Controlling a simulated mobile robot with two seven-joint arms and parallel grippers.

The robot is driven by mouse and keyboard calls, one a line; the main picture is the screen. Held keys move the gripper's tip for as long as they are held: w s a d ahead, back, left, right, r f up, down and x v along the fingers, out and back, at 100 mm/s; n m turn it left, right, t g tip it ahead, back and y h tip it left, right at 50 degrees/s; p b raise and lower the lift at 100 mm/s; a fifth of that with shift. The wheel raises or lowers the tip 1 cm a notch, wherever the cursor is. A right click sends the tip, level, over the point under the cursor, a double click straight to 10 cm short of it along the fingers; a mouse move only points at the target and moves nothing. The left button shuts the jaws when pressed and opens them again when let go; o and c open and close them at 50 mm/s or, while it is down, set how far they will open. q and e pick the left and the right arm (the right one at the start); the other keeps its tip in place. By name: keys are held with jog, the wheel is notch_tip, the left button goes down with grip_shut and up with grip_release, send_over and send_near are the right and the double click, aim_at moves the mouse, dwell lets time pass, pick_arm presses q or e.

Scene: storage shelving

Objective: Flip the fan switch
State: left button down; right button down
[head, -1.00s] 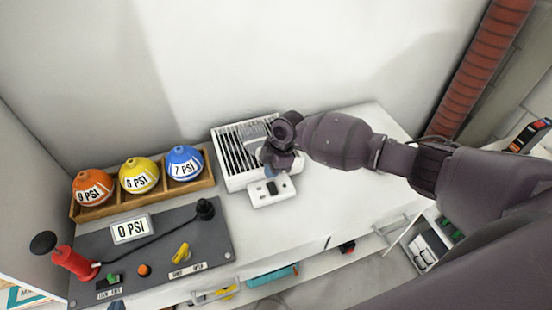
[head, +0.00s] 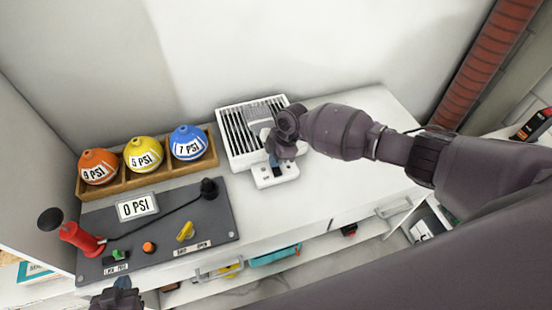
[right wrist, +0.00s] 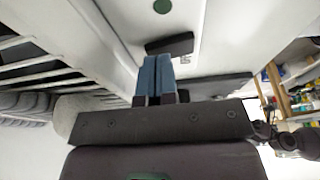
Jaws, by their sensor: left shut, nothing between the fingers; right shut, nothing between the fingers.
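The fan (head: 232,136) is a white box with a slatted grille on the white counter. Its small white control panel (head: 287,175) juts out at the front. My right gripper (head: 272,159) is over this panel with its blue fingers shut and empty, and partly hides it. In the right wrist view the shut fingers (right wrist: 153,75) point at a black rocker switch (right wrist: 169,44) on a white surface, just beyond the tips; I cannot tell whether they touch. My left gripper (head: 122,283) is shut and empty at the bottom edge, partly out of frame.
A wooden rack (head: 120,185) holds orange, yellow and blue PSI balls left of the fan. A grey panel (head: 165,240) with a red-handled pump, gauge and knobs lies in front. The counter right of the fan (head: 350,180) is clear under my right arm.

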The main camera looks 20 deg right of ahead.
jog(key=shift+s+r+p, duration=0.25)
jog(key=shift+s+p, duration=0.35)
jog(key=shift+p, duration=0.05)
jog(key=shift+s, duration=0.2)
